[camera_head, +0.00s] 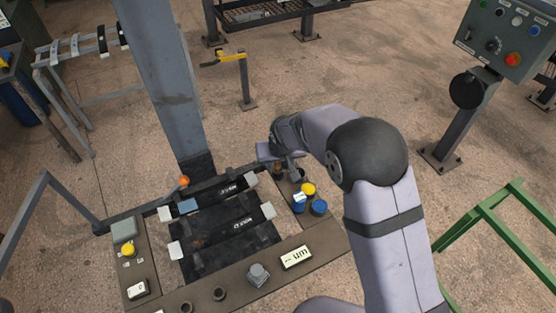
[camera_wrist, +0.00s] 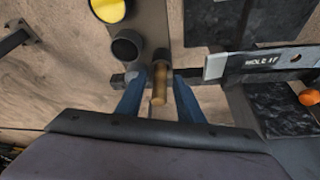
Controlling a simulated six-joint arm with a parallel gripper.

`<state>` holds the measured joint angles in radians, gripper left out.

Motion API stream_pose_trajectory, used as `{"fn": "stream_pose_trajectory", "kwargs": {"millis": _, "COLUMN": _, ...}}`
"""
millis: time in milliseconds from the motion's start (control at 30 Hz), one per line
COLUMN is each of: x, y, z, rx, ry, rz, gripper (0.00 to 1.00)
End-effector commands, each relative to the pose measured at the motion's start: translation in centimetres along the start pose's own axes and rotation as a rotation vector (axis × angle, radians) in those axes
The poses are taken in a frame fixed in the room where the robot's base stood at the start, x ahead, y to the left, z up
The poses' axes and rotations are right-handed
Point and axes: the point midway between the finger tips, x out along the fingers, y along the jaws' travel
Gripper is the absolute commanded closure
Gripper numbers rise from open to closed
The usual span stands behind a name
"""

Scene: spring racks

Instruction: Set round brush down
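The round brush (camera_wrist: 159,85) has a light brown wooden handle and a darker end. In the wrist view it is between the two blue fingers of my gripper (camera_wrist: 160,82), which close in on its sides at the tips. In the head view my gripper (camera_head: 284,165) is low over the far right corner of the bench, with the brown brush (camera_head: 278,169) just below it. Whether the brush's lower end touches the bench is hard to tell.
A dark round cup (camera_wrist: 127,47) stands right beside the brush. Blue and yellow-topped containers (camera_head: 308,189) stand nearer on the bench's right side (camera_head: 322,238). Dark labelled bars (camera_head: 225,230) with pale ends lie to the left. An orange knob (camera_head: 183,181) is at the far edge.

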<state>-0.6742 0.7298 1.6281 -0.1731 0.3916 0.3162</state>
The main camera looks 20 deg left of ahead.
Motion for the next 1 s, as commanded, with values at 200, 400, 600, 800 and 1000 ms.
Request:
{"fn": "stream_pose_trajectory", "kwargs": {"millis": 200, "x": -0.7, "y": 0.0, "z": -0.2, "rx": 0.000, "ry": 0.003, "rz": 0.000, "gripper": 0.66}}
{"fn": "stream_pose_trajectory", "kwargs": {"millis": 400, "x": -3.0, "y": 0.0, "z": -0.2, "rx": -0.001, "ry": 0.005, "rz": -0.001, "gripper": 0.66}}
{"fn": "stream_pose_trajectory", "kwargs": {"millis": 600, "x": -6.2, "y": 0.0, "z": -0.1, "rx": 0.001, "ry": 0.005, "rz": -0.001, "gripper": 0.66}}
{"fn": "stream_pose_trajectory", "kwargs": {"millis": 800, "x": -9.4, "y": 0.0, "z": -0.1, "rx": -0.001, "ry": 0.004, "rz": -0.001, "gripper": 0.66}}
{"fn": "stream_pose_trajectory", "kwargs": {"millis": 1000, "x": -11.5, "y": 0.0, "z": -0.1, "rx": 0.000, "ry": 0.002, "rz": 0.000, "gripper": 0.66}}
